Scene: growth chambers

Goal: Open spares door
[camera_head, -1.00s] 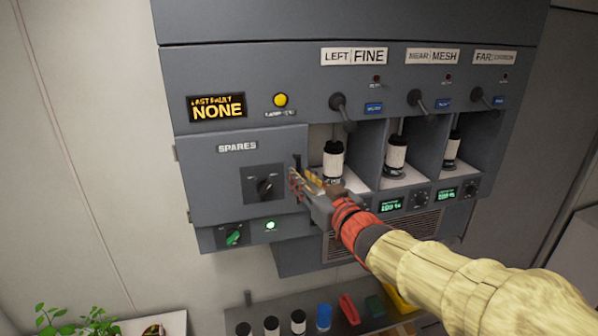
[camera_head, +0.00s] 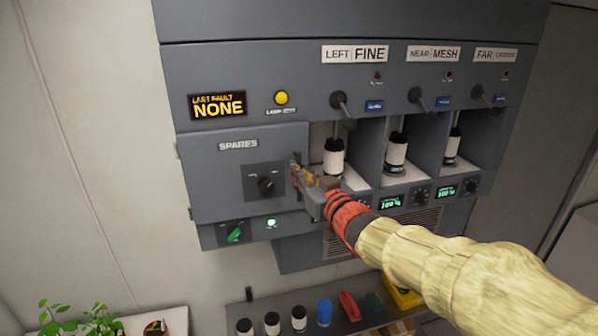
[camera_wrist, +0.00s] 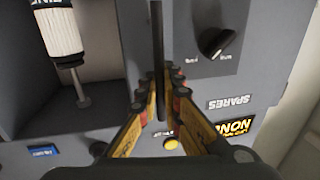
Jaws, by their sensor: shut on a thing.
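The grey spares door (camera_head: 215,185) is at the left of the wall cabinet, with a SPARES label (camera_head: 238,145) and a dark rotary knob (camera_head: 265,184). Hinges show at its left edge. The knob also shows in the wrist view (camera_wrist: 214,42). A dark upright bar handle (camera_wrist: 158,35) stands near the door's free edge. My gripper (camera_head: 300,176) is at this edge, shut on the handle, with one finger on each side of it in the wrist view (camera_wrist: 162,88). The gripper hides the handle in the head view. I cannot tell whether the door stands slightly ajar.
Right of the door are open bays with white-and-black cylinders (camera_head: 333,158) and levers (camera_head: 341,102). A green knob (camera_head: 235,233) and lit green lamp (camera_head: 271,223) sit below the door. A shelf (camera_head: 260,310) with bottles lies underneath. Space in front of the door's left part is clear.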

